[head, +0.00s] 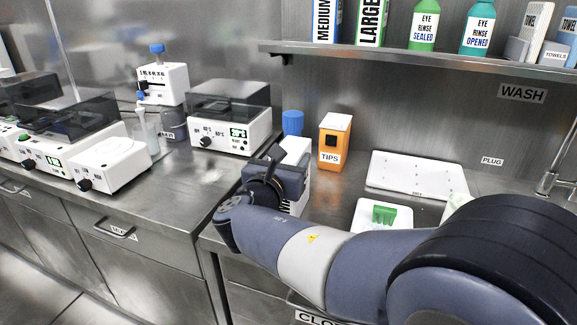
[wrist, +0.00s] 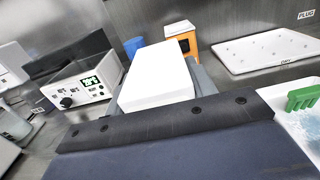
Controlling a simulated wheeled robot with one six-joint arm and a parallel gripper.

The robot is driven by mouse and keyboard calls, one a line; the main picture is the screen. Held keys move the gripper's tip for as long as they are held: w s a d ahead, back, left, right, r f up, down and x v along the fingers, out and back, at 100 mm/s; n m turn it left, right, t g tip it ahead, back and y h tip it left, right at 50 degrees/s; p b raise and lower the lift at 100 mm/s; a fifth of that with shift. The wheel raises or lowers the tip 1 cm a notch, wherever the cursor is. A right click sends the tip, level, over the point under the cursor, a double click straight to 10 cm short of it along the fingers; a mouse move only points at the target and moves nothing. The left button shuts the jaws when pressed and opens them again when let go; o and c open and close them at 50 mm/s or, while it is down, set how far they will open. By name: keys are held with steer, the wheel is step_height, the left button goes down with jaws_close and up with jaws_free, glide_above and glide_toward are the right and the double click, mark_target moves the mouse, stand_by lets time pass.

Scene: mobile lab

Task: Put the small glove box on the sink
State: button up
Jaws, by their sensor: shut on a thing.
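A white box (head: 296,150), which fits the small glove box, is in my gripper (head: 277,180) above the counter in the head view. In the wrist view the plain white box (wrist: 160,82) sits between the fingers of my gripper (wrist: 160,95), tilted in the picture. No label on it can be read. The faucet (head: 549,180) of the sink shows at the right edge under a WASH sign (head: 522,93). My arm hides the area in front of it, and I cannot make out a basin.
An orange TIPS box (head: 334,141) and a blue-capped container (head: 293,122) stand behind the gripper. A white pegged board (head: 416,175) and a white tray with a green rack (head: 384,214) lie to the right. A heater device (head: 229,128) stands left. A shelf (head: 420,57) runs above.

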steer(key=shift+f, duration=0.15)
steer(key=o, duration=1.5)
steer(key=shift+o, duration=0.2)
steer(key=shift+s, duration=0.15)
steer(key=p+v, duration=0.1)
steer(key=v, duration=1)
steer(key=shift+s+p, duration=0.35)
steer(key=shift+a, duration=0.1)
